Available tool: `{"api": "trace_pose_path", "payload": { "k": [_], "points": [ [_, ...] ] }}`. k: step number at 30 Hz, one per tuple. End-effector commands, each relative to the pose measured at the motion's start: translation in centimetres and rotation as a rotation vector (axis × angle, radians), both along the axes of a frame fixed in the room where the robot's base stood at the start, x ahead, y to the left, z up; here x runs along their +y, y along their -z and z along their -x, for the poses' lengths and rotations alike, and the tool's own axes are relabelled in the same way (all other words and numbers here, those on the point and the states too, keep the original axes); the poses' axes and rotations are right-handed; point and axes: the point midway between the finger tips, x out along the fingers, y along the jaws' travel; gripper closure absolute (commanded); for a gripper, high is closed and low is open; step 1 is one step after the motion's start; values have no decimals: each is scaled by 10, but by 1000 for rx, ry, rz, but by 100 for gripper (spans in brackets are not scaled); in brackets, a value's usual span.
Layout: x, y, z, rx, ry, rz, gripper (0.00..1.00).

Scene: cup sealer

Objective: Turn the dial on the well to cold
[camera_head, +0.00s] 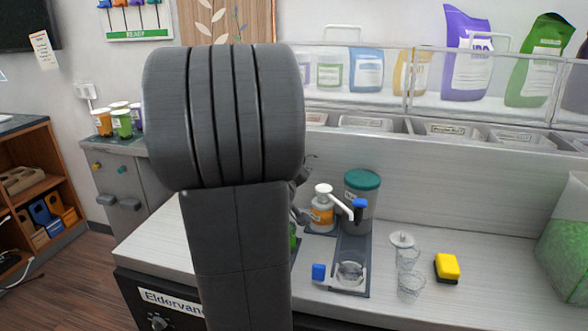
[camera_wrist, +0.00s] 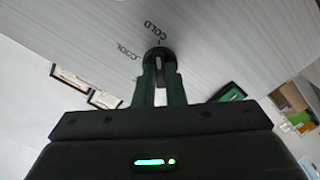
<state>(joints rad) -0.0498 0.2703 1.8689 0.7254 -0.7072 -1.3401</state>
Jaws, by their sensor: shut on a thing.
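In the wrist view a round black dial (camera_wrist: 158,53) sits on a pale brushed-metal panel (camera_wrist: 215,45). The word COLD (camera_wrist: 155,29) is printed right beside the dial, and COOL (camera_wrist: 131,52) stands a little further off to the left. My gripper (camera_wrist: 159,70) has its two green fingers shut on the dial, one on each side. The fingers hide part of the dial, and I cannot tell exactly where its pointer aims. In the head view my arm hides the dial and most of my gripper.
The head view shows a counter with a pump bottle (camera_head: 322,210), a green-lidded container (camera_head: 361,196), clear cups (camera_head: 410,286), a yellow sponge (camera_head: 447,267) and a clear bin (camera_head: 569,240). Labelled bins and bags line the back. Colored cups (camera_head: 121,122) stand at left.

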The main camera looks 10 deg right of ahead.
Motion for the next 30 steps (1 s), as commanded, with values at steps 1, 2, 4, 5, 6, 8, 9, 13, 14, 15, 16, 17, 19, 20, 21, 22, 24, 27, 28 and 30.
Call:
{"api": "trace_pose_path", "payload": {
  "k": [1, 2, 4, 5, 6, 8, 9, 13, 14, 15, 16, 17, 19, 20, 21, 22, 24, 27, 28, 30],
  "points": [
    [0, 2, 0, -4, 1, -15, 100],
    [0, 2, 0, -7, 1, -23, 100],
    [0, 1, 0, -14, 1, -39, 100],
    [0, 1, 0, -16, 1, -43, 100],
    [0, 1, 0, -18, 1, -49, 100],
    [0, 1, 0, -21, 1, -55, 100],
    [0, 1, 0, -22, 1, -58, 100],
    [0, 1, 0, -24, 1, -63, 100],
    [0, 1, 0, -23, 1, -63, 100],
    [0, 1, 0, -23, 1, -63, 100],
    [0, 1, 0, -23, 1, -62, 100],
    [0, 1, 0, -23, 1, -62, 100],
    [0, 1, 0, -23, 1, -62, 100],
    [0, 1, 0, -23, 1, -62, 100],
    [0, 1, 0, -23, 1, -62, 86],
    [0, 1, 0, -23, 1, -62, 80],
    [0, 1, 0, -23, 1, -61, 68],
    [0, 1, 0, -23, 1, -61, 68],
    [0, 1, 0, -23, 1, -61, 68],
    [0, 1, 0, -24, 1, -59, 68]
  ]
}}
